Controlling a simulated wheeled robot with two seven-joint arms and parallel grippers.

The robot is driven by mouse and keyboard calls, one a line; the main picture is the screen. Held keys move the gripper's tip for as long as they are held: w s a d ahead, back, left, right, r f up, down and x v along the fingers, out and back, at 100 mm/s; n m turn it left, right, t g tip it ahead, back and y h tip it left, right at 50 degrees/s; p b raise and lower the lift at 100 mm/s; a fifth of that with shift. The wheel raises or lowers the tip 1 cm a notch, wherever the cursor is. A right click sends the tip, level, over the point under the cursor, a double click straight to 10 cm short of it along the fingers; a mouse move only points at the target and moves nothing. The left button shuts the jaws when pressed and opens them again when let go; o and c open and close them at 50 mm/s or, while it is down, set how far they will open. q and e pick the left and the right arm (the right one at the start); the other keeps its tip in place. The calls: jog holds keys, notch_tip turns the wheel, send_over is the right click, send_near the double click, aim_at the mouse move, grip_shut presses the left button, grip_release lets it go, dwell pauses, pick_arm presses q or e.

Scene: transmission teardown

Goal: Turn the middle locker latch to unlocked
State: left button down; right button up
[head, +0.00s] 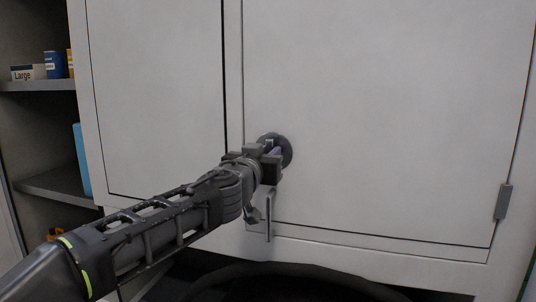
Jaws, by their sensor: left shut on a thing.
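The locker latch (287,149) is a round dark grey knob low on the left edge of a large white locker door (390,100). My left gripper (272,152) is at the latch, with its jaws shut on the latch's raised grip. The gripper covers much of the latch, so which way it is turned cannot be told. A thin grey handle (269,218) hangs below the gripper. My right gripper is not in view.
Another white door (155,90) is to the left. A grey hinge (503,202) is on the door's right edge. A dark curved object (290,275) lies below.

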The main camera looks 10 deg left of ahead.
pick_arm(q)
jog(key=shift+m+b, duration=0.3)
jog(key=m+b, duration=0.1)
jog(key=m, duration=0.4)
jog(key=m+b, duration=0.2)
jog(key=m, duration=0.4)
jog(key=m+b, duration=0.1)
jog(key=m, duration=0.5)
jog(key=shift+d+f+b, duration=0.4)
jog(key=shift+m, duration=0.3)
jog(key=c, duration=1.3)
grip_release()
